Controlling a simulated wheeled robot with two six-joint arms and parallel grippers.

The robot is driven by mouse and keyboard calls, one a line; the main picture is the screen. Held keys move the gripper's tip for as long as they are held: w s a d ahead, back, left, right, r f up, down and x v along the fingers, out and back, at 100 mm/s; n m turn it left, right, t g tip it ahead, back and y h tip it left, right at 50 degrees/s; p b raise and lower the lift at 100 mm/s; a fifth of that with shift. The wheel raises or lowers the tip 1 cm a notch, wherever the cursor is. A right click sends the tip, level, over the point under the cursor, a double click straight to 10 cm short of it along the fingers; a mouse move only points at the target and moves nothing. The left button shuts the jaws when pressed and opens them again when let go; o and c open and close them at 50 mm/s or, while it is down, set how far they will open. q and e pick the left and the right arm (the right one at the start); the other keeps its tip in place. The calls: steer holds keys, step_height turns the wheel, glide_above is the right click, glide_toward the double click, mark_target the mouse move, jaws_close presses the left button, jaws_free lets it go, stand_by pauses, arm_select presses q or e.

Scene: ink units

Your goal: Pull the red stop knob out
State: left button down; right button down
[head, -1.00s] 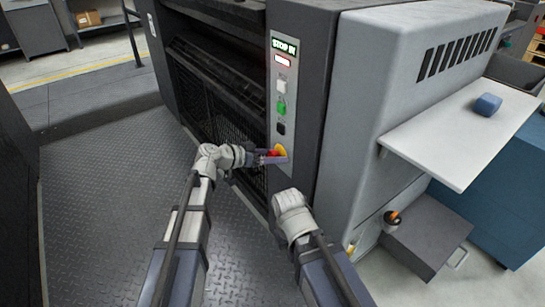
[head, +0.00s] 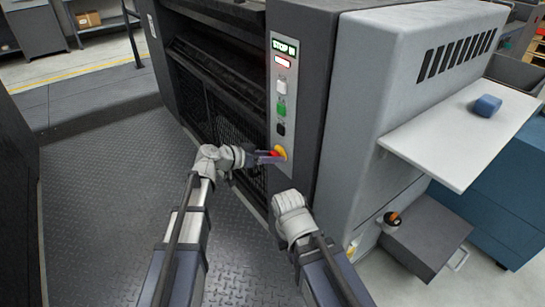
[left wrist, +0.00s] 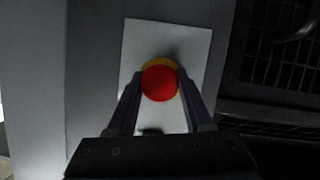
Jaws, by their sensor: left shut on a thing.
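The red stop knob (left wrist: 160,83) sits on a yellow base (left wrist: 150,62) at the bottom of a light control panel (left wrist: 190,45). In the head view the red knob (head: 274,154) is partly covered by my gripper, with the yellow base (head: 282,152) beside it. My left gripper (head: 268,156) is shut on the knob. In the left wrist view the two fingers of my left gripper (left wrist: 160,84) touch the knob from either side. My right arm shows at the lower middle of the head view, but its fingers are hidden.
A white shelf (head: 462,135) juts out at right. The plate floor (head: 95,190) is clear.

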arm_select(q)
steer(key=shift+s+a, duration=0.6)
steer(key=shift+a, duration=0.15)
steer(key=shift+c, duration=1.5)
jaws_free()
steer(key=p+v, duration=0.2)
steer(key=v, duration=0.5)
steer(key=shift+a+p, duration=0.4)
steer(key=shift+s+r, duration=0.1)
steer(key=shift+s, duration=0.05)
